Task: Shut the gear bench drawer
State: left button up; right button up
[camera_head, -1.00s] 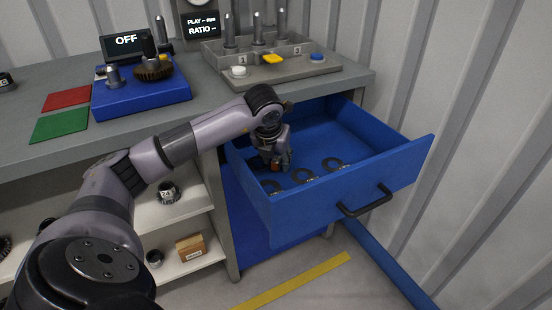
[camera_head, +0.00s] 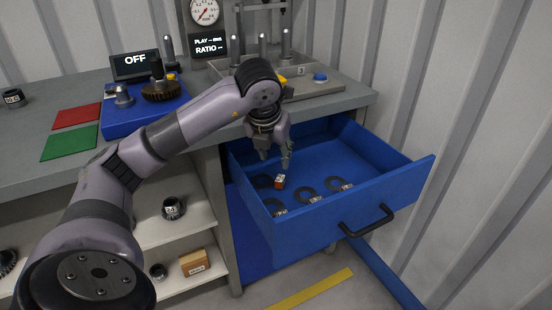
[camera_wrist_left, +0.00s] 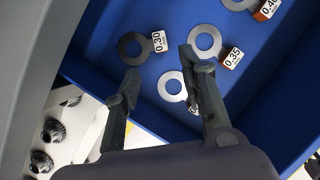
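The blue gear bench drawer (camera_head: 330,220) stands pulled out of the right end of the bench, with its black bar handle (camera_head: 367,222) on the front panel. Several ring shims with number tags lie inside, one with an orange-sided tag (camera_head: 280,181). In the left wrist view, the drawer floor (camera_wrist_left: 110,30) shows tags reading 0.30 (camera_wrist_left: 160,41) and 0.35 (camera_wrist_left: 232,58). My left gripper (camera_head: 275,162) points down over the drawer's inner left part, above the shims. Its fingers (camera_wrist_left: 158,63) are apart with nothing held between them. My right gripper is not seen.
The grey bench top (camera_head: 210,110) carries a blue unit (camera_head: 150,115), red and green pads, and a grey tray with pegs. Open shelves (camera_head: 185,225) with gears lie left of the drawer. A corrugated wall (camera_head: 480,130) stands close on the right.

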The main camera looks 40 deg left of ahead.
aim_at(385, 182)
jog(key=k, duration=1)
